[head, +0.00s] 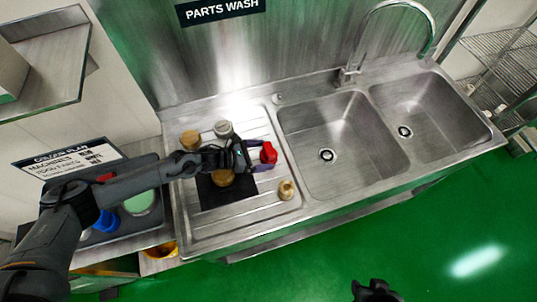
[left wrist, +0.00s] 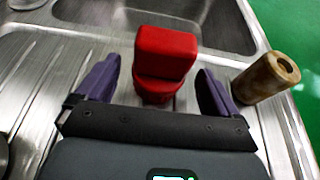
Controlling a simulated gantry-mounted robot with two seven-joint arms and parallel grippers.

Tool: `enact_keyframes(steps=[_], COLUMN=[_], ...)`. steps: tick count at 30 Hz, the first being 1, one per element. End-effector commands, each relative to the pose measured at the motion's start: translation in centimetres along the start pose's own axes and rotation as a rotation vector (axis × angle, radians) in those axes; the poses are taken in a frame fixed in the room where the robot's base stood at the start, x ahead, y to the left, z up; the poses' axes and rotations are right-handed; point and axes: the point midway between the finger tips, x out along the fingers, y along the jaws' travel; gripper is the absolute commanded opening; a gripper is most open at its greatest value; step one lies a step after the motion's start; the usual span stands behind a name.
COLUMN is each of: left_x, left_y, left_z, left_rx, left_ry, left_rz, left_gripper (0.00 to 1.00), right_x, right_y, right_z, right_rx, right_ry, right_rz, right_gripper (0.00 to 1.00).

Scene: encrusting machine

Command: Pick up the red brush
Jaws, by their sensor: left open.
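The red brush (head: 268,153) stands on the ribbed steel drainboard, close to the left sink basin. My left gripper (head: 262,156) reaches over the drainboard from the left. Its two purple fingers (left wrist: 157,90) are open, one on each side of the brush, with visible gaps to it. The lower end of the brush is partly hidden behind the gripper body. A dark part at the bottom edge of the head view may be my right gripper (head: 374,291); its fingers are unclear.
A tan cylinder (head: 287,190) stands right of the gripper, also in the left wrist view (left wrist: 265,78). Other round pieces (head: 190,139) and a grey one (head: 223,129) stand behind my arm. A black mat (head: 210,193) lies in front. Two empty basins (head: 345,135) are right.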

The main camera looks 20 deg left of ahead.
Motion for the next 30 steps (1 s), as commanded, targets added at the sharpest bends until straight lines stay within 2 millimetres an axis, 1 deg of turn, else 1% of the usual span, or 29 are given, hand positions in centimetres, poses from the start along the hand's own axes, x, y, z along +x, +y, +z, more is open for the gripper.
enact_keyframes(steps=[1, 3, 6, 9, 16, 28, 30], left_x=[0.8, 1.7, 2.5, 2.9, 3.0, 2.9, 2.9], left_y=[-0.1, 0.0, -0.1, 0.0, 0.0, 0.0, 0.0], left_z=[0.2, 0.1, 0.1, 0.0, 0.0, 0.0, 0.1], left_rx=[0.000, 0.000, -0.001, -0.001, 0.000, 0.000, 0.000], left_ry=[-0.002, -0.002, -0.001, 0.001, 0.000, 0.000, -0.001], left_rz=[-0.001, -0.001, -0.001, 0.000, -0.001, 0.000, 0.000], left_gripper=[0.95, 0.95, 0.95, 0.95, 0.95, 0.34, 0.33], right_x=[0.0, -0.1, -0.1, -0.1, 0.0, 0.0, 0.0], right_y=[0.0, 0.0, 0.1, 0.1, 0.2, 0.2, 0.2], right_z=[0.0, -0.1, -0.1, -0.1, -0.1, -0.1, -0.1], right_rx=[0.000, 0.000, -0.002, -0.004, -0.006, -0.006, -0.005], right_ry=[0.000, 0.001, 0.002, 0.001, 0.001, 0.001, 0.001], right_rz=[0.000, 0.001, 0.003, 0.004, 0.006, 0.006, 0.005], right_gripper=[0.43, 0.43, 0.43, 0.43, 0.43, 0.43, 0.43])
